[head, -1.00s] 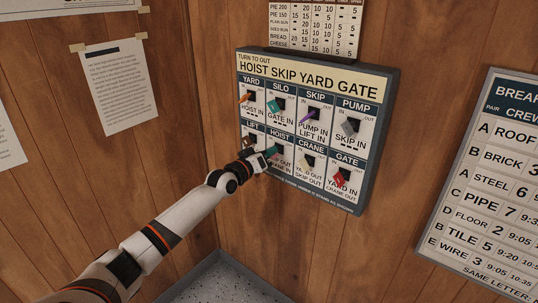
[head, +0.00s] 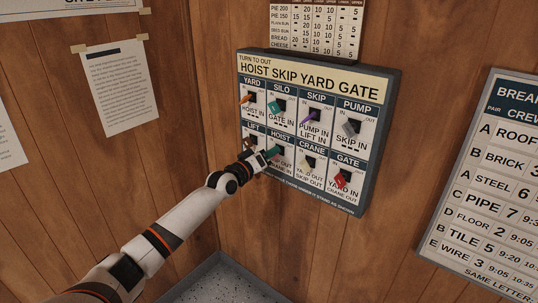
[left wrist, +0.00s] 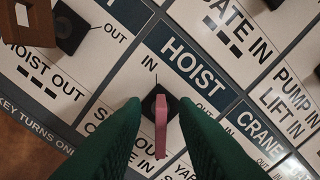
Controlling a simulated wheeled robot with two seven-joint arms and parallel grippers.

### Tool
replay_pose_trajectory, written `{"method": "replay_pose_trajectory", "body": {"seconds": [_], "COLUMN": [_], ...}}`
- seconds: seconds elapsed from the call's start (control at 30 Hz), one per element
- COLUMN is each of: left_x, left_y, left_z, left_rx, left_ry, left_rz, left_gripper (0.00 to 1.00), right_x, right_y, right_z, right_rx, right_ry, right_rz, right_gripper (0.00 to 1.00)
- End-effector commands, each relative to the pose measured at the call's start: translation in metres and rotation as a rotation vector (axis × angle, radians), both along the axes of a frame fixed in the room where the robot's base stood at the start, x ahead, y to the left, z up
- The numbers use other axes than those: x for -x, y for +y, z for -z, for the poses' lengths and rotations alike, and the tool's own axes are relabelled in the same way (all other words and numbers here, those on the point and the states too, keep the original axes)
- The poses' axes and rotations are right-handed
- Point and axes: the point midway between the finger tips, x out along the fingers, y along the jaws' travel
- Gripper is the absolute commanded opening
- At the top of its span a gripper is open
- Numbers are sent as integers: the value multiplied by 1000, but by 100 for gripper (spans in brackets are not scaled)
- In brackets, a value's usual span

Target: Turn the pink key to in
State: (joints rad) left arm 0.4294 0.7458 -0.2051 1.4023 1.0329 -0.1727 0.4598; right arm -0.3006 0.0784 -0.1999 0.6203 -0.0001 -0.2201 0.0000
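The pink key (left wrist: 161,128) stands in the dark keyhole under the HOIST label in the left wrist view. In the head view my left gripper (head: 268,157) is at the lower row of the key panel (head: 380,100) and hides the pink key. My right gripper is in neither view.
The orange YARD key (head: 245,98), teal SILO key (head: 274,105) and red GATE key (head: 340,179) also stick out. Wood walls surround the panel.

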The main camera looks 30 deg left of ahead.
Motion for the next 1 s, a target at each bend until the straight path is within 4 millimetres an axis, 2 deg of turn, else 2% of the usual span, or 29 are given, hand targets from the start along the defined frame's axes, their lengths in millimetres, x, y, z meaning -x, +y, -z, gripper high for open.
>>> {"method": "replay_pose_trajectory", "body": {"seconds": [0.3, 0.47, 1.0], "left_x": [1, 12, 102], "left_y": [0, 1, 8], "left_z": [0, 1, 3], "left_rx": [-2, -2, -2], "left_ry": [0, 1, 3], "left_rz": [0, 1, 0], "left_gripper": [29, 29, 29], "right_x": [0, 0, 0], "right_y": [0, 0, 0], "right_z": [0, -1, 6], "right_rx": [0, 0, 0], "right_ry": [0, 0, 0], "right_rz": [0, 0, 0], "right_gripper": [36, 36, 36]}}
